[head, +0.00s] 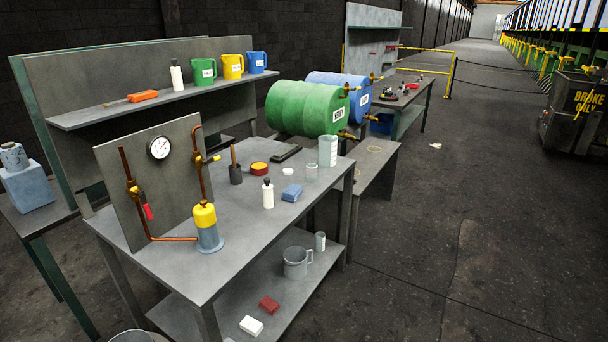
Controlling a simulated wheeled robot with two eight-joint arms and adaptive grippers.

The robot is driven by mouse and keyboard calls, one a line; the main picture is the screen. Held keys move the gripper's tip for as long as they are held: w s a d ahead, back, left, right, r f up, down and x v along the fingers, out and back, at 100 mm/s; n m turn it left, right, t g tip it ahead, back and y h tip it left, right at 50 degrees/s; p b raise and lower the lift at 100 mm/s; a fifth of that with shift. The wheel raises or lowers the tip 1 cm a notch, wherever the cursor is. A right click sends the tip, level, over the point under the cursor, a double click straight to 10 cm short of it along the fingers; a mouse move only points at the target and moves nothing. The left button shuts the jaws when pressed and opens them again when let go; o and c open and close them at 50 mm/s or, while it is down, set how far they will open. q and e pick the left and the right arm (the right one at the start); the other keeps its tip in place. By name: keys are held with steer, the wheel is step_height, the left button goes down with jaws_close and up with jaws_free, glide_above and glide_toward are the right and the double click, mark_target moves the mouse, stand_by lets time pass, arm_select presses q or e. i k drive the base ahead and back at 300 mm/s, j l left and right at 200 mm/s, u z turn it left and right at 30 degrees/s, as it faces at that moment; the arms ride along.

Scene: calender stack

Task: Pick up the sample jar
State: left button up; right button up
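A small clear, open-looking jar (312,172), which looks like the sample jar, stands upright on the grey workbench (235,258). It is near the back right part of the top. A small white round piece (287,171), perhaps a lid, lies to its left. A taller pale cylinder with a label (327,151) stands just behind it. Another small greyish cylinder (320,241) stands on the lower shelf, so I cannot be fully sure which is the sample jar. Neither of my grippers is in view.
A dark flat object (286,153) lies behind. A gauge panel (158,175) with pipes fills the bench's left.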

mark_target(312, 170)
steer(key=i+l+u, duration=0.1)
steer(key=u, duration=0.3)
steer(key=i+l+u, duration=0.2)
steer(key=u, duration=0.25)
steer(key=i+l+u, duration=0.1)
steer(key=u, duration=0.3)
steer(key=i+l+u, duration=0.25)
steer(key=l, duration=0.65)
steer(key=i+l+u, duration=0.1)
steer(key=l+u, duration=0.15)
steer(key=l, duration=0.65)
steer(key=l+u, duration=0.25)
steer(key=l, duration=0.7)
